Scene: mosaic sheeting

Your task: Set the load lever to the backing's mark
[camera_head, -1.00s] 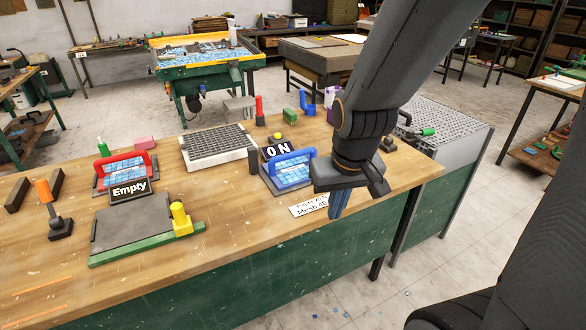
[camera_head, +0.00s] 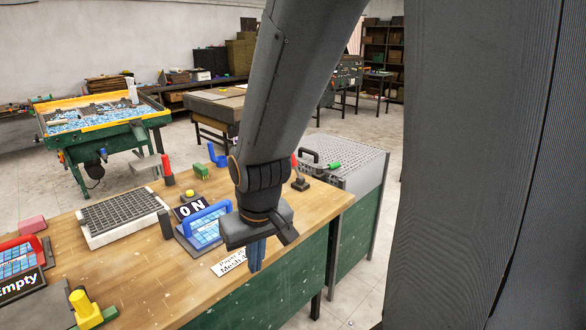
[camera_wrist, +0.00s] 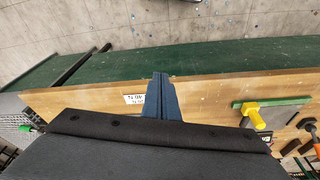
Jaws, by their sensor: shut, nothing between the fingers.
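My gripper (camera_head: 255,268) is shut and empty, its blue fingers pointing down near the front edge of the wooden bench, right of a white card (camera_head: 229,262). The card reads "Paper" and "Mesh" with numbers, partly unreadable. In the wrist view the shut fingers (camera_wrist: 161,76) reach past the card (camera_wrist: 134,98). A small lever with a red grip (camera_head: 294,160) and dark base (camera_head: 301,184) stands at the bench's far right corner, partly behind my arm. A green-ended handle (camera_head: 334,166) is on the grey perforated unit. I cannot tell which is the load lever.
A blue-handled tile frame (camera_head: 205,230) with an "ON" sign (camera_head: 191,208) stands just left of my gripper. A grey grid tray (camera_head: 122,215), a red post (camera_head: 168,170) and a yellow knob (camera_head: 80,303) are farther left. Bare wood lies right of my gripper.

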